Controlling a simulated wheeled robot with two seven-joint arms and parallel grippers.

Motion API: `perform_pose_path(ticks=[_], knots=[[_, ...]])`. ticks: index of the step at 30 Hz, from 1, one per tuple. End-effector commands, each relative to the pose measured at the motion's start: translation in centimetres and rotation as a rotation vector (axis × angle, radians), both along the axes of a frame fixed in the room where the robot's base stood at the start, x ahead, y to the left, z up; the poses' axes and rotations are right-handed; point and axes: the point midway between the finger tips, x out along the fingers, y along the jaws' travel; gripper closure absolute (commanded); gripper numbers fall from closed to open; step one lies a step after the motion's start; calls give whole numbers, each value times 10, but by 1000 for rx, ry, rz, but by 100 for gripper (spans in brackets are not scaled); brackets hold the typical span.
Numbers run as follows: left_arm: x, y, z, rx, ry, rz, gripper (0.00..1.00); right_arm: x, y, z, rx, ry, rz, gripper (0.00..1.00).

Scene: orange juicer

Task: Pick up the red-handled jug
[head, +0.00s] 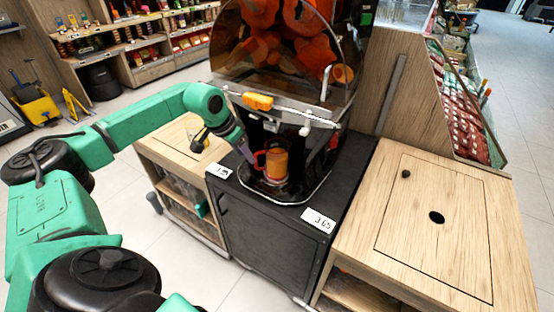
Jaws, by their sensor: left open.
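The jug (277,164) stands upright under the juicer. Its body looks orange, and its red handle (258,160) points left. My left gripper (249,160) is beside the handle, coming in from the upper left, and is open. Whether its fingers are on both sides of the handle is too small to tell. The juicer (288,60) has a dark clear cover with oranges and red-orange parts behind it. My right gripper is not in view.
The black cabinet (265,235) under the juicer carries two white price tags. A lower wooden counter (165,145) is at the left. Stocked shelves (130,40) stand at the back.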

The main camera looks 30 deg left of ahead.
Motion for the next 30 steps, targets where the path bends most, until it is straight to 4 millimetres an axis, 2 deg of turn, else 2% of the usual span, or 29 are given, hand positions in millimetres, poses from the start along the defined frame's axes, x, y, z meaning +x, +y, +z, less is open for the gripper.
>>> perform_pose_path(ticks=[3, 9, 13, 20, 23, 24, 30], knots=[[8, -2, -17, -2, -1, -1, 48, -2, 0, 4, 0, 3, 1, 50], [26, -3, -42, -5, 0, -2, 48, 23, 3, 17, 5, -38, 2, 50], [35, -3, -63, -2, -1, -3, 48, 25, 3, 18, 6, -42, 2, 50], [36, -3, -68, -1, -2, -4, 48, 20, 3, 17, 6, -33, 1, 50], [36, -3, -68, -1, -2, -3, 83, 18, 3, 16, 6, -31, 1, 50], [36, -3, -68, -1, -2, -3, 98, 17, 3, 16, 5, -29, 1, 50], [36, -3, -68, -1, -2, -3, 100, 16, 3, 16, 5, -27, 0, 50]])
